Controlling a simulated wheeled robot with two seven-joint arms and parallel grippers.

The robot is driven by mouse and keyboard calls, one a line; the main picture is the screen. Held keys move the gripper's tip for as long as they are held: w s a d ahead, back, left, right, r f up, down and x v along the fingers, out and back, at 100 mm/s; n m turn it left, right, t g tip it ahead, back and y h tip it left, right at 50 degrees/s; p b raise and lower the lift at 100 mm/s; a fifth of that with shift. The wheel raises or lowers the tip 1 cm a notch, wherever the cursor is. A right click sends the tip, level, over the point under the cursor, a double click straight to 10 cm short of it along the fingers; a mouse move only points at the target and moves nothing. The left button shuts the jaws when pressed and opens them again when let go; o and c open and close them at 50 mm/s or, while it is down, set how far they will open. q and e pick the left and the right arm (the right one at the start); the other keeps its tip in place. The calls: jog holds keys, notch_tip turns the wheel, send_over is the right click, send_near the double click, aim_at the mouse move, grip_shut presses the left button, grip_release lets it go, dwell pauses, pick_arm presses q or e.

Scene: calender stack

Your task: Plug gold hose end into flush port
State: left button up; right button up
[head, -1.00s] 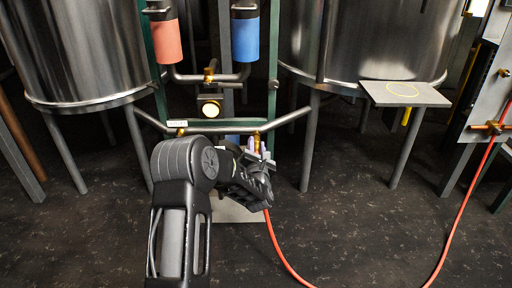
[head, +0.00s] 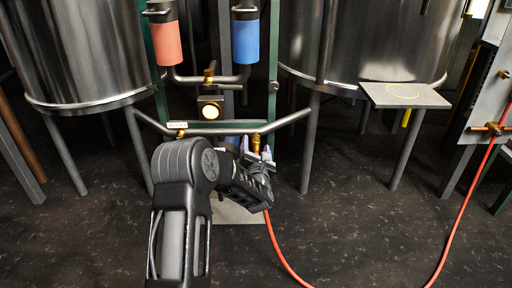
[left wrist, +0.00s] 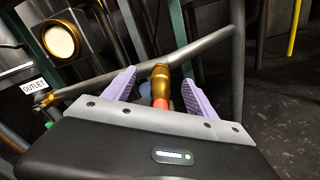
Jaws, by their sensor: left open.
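The gold hose end (left wrist: 160,88) sits at the tip of the red hose (head: 273,236). In the left wrist view it lines up with a brass port (left wrist: 160,70) under the grey pipe and appears to meet it; I cannot tell how deep it sits. In the head view the brass at the pipe (head: 256,142) shows just above my gripper. My left gripper (head: 256,150) is open, its pale purple fingers (left wrist: 157,90) on either side of the gold end with gaps between. My right gripper is not in view.
Steel tanks (head: 80,50) stand left and right of the green frame. Red and blue cylinders (head: 245,40) hang above the pipes. An OUTLET label (left wrist: 33,85) is left of the port. A small grey shelf (head: 405,95) stands right. The hose loops over open floor to a panel (head: 490,85).

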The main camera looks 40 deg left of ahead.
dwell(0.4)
pick_arm(q)
jog(key=v, duration=0.7)
dwell(0.5)
jog(key=shift+d, duration=0.1)
dwell(0.4)
